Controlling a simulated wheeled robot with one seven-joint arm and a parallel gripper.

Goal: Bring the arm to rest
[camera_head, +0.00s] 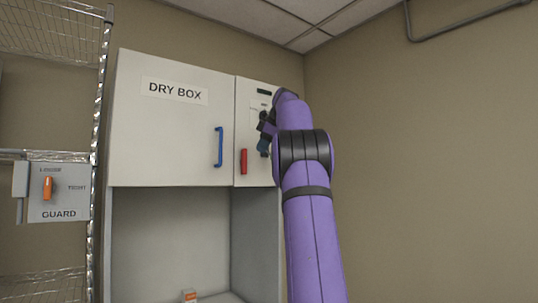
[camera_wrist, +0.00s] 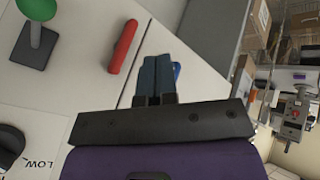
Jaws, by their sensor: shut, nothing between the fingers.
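My purple arm reaches up in front of the right part of the dry box (camera_head: 174,145). My gripper (camera_head: 264,148) is near the control panel (camera_head: 254,88), to the right of the red handle (camera_head: 243,161). In the wrist view, my gripper (camera_wrist: 157,62) has its two dark fingers together with nothing between them. The red handle (camera_wrist: 123,46) lies just left of the fingers there, apart from them. A bit of the blue handle (camera_wrist: 177,70) shows behind the fingers. My arm hides part of the control panel.
A green knob (camera_wrist: 36,34) and a black knob beside the lettering "LOW" stick out from the panel. A guard box (camera_head: 58,192) with an orange lever hangs on the wire rack at left. A small box (camera_head: 189,296) sits in the open bay below.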

